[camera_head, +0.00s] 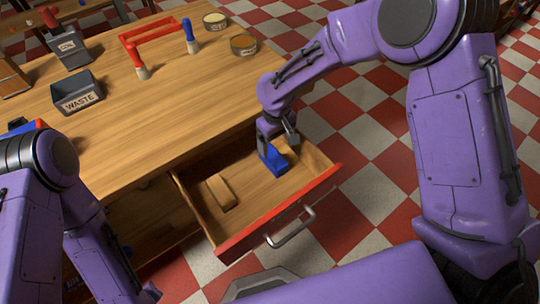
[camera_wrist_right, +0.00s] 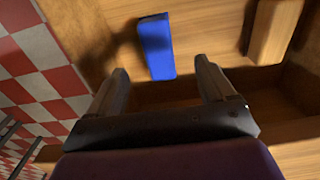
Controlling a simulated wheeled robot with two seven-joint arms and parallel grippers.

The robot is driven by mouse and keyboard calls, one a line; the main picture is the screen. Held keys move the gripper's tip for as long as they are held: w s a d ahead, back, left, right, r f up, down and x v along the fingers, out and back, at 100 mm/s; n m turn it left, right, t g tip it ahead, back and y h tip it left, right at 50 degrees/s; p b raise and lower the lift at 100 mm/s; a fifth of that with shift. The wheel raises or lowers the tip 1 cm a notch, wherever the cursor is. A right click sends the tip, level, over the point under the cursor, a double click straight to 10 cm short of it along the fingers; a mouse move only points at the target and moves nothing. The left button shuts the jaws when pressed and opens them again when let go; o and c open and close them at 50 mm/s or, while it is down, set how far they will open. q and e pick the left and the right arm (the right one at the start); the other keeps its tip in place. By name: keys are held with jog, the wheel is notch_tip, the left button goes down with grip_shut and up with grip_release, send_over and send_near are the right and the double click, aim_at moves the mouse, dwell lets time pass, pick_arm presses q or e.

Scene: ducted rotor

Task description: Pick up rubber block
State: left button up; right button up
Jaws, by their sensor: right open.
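A blue block (camera_head: 273,161), which looks like the rubber block, lies on the floor of the open drawer (camera_head: 240,205), near its far right corner. It also shows in the right wrist view (camera_wrist_right: 156,48). My right gripper (camera_head: 277,138) is open and points down into the drawer, just above the blue block. In the right wrist view the block lies beyond and between the two fingertips (camera_wrist_right: 160,72), with nothing held. My left arm comes in at the lower left; its gripper is not visible.
A tan block (camera_head: 221,192) lies in the drawer's left part. The drawer's walls and red front (camera_head: 275,215) surround both blocks. On the wooden table (camera_head: 150,110) stand a grey waste bin (camera_head: 78,95), a red frame (camera_head: 158,42), brushes and two tins.

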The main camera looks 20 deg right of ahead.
aim_at(273, 155)
jog(key=shift+w+f, duration=0.15)
jog(key=shift+f, duration=0.4)
notch_tip(273, 155, down, 5)
jog(key=shift+w+a+r, duration=0.1)
jog(key=shift+w, duration=0.05)
jog(key=f, duration=0.2)
jog(key=w+f, duration=0.1)
jog(key=f, duration=0.2)
jog(key=shift+f, duration=0.2)
jog(key=c, duration=1.1)
